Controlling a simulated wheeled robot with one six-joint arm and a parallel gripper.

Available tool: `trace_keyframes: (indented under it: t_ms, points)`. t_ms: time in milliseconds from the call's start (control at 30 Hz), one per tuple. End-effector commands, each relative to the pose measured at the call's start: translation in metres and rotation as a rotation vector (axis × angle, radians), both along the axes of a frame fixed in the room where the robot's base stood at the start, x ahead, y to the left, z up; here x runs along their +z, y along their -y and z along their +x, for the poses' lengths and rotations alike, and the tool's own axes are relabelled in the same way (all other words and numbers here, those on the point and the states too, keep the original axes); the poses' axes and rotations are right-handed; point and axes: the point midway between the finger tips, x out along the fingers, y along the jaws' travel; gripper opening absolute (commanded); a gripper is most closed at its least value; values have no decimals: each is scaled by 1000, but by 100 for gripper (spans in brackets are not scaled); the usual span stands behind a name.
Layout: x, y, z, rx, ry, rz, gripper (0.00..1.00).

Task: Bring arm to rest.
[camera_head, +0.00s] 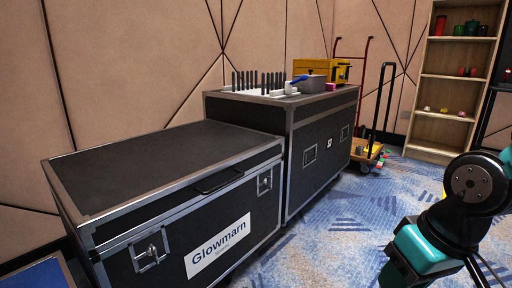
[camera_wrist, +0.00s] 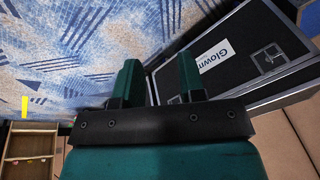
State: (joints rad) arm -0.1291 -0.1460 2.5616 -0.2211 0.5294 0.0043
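My gripper (camera_wrist: 157,80) shows in the wrist view with its two teal fingers apart and nothing between them. It hangs over the blue carpet (camera_wrist: 60,50), beside the low black case (camera_wrist: 245,50) with the "Glowmarn" label. In the head view my teal and black arm is at the lower right, bent, with the gripper itself out of the frame. The arm is clear of the low black case (camera_head: 170,160) on the left.
A hand cart (camera_head: 372,152) and a wooden shelf (camera_head: 440,115) stand behind. Carpet (camera_head: 330,235) between the cases and my arm is free.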

Motion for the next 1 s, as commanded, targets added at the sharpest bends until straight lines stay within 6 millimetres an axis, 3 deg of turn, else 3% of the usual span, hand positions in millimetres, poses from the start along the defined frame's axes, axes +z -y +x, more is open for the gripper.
trace_keyframes:
  t_ms: [33,233,1000]
  points:
    - [40,-16,-11,69,-2,28,37]
    - [152,-67,-76,401,-48,123,37]
    - [441,-64,-71,375,-49,120,37]
